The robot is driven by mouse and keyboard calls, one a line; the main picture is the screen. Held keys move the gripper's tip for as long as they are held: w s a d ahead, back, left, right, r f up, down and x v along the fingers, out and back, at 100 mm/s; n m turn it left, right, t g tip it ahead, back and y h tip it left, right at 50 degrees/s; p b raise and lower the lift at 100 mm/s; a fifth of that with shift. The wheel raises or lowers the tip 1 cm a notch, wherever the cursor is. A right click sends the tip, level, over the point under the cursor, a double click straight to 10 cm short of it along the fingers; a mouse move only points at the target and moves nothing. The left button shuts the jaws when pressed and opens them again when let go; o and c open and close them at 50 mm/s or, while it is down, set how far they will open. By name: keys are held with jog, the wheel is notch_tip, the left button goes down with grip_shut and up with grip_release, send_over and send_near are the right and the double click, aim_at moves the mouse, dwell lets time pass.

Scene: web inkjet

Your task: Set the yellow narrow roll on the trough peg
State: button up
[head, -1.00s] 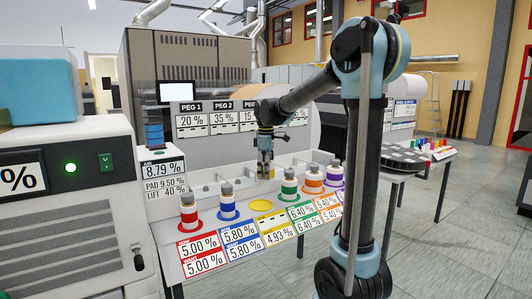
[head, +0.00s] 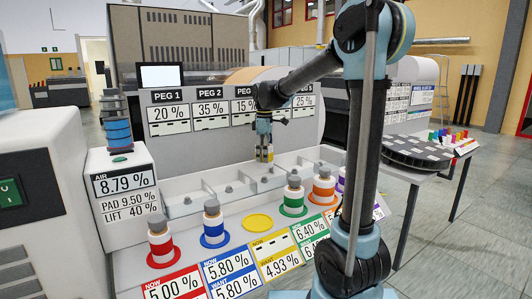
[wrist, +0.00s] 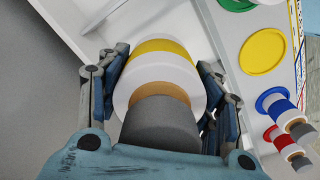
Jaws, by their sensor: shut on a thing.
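The yellow narrow roll, white with a yellow band and a grey cap, shows large in the wrist view (wrist: 162,78) and small in the head view (head: 266,154). My gripper (head: 264,148) is shut on it, with one finger on each side in the wrist view (wrist: 160,85). The roll looks upright over the trough (head: 205,208), in line with its middle section. Small grey pegs stand in the trough, one at the left (head: 187,200) and another to its right (head: 229,188). The roll's lower end and any peg under it are hard to make out.
An empty yellow disc (head: 257,222) lies on the front shelf. Red (head: 160,241), blue (head: 213,225), green (head: 293,196) and orange (head: 323,185) rolls stand beside it. A panel with peg labels (head: 215,108) rises behind the trough. A scale-like box (head: 122,185) stands left.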

jog(key=shift+w+a+f, duration=0.1)
jog(key=shift+f, duration=3.35)
jog(key=shift+f, duration=0.1)
jog(key=o, duration=1.4)
notch_tip(320, 180, up, 12)
jog(key=shift+f, duration=0.1)
